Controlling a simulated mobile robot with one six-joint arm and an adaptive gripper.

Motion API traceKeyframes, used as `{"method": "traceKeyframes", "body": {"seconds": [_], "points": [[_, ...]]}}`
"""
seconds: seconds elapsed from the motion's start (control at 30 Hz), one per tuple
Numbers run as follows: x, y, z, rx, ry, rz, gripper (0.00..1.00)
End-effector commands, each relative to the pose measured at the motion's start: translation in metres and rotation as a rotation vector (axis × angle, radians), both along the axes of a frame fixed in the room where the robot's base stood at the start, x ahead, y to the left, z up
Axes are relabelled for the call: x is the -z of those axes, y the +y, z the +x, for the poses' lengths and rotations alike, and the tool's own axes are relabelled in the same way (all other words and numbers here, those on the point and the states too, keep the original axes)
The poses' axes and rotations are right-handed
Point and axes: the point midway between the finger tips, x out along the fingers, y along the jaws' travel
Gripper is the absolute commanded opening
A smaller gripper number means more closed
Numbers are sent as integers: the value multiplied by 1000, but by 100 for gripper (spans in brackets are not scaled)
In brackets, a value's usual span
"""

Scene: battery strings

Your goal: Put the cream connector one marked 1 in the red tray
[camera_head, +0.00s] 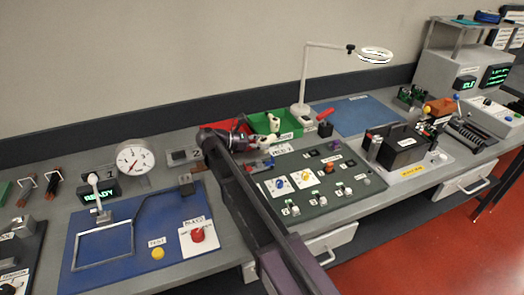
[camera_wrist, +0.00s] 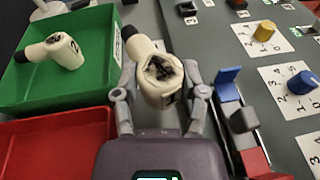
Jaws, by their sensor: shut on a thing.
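My gripper (camera_wrist: 161,100) is shut on a cream connector (camera_wrist: 150,50) in the wrist view, one finger on each side of it. The connector has a dark end and an open face with dark contacts; its number cannot be read. The red tray (camera_wrist: 50,128) lies at the lower left of the wrist view, left of my gripper. Its visible floor is bare. In the head view the red tray (camera_head: 219,126) is mostly hidden behind my arm, and my gripper (camera_head: 243,143) is small there.
A green tray (camera_wrist: 104,62) adjoins the red tray and holds another cream connector marked 2 (camera_wrist: 62,48). It also shows in the head view (camera_head: 293,121). Right of my gripper are blue, grey and red blocks (camera_wrist: 240,118) and a panel with knobs (camera_wrist: 280,75). A lamp (camera_head: 303,80) stands behind.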

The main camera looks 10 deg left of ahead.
Motion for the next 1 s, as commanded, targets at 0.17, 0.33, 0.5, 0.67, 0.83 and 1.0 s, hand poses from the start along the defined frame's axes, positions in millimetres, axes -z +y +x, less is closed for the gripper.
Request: {"method": "traceKeyframes", "body": {"seconds": [0.17, 0.33, 0.5, 0.67, 0.83, 1.0], "points": [[19, 0, 0, 0, 0, -1, 0], [28, 0, 0, 0, 0, -1, 0], [29, 0, 0, 0, 0, -1, 0], [28, 0, 0, 0, 0, -1, 0], [31, 0, 0, 0, 0, -1, 0], [30, 0, 0, 0, 0, 0, 90]]}}
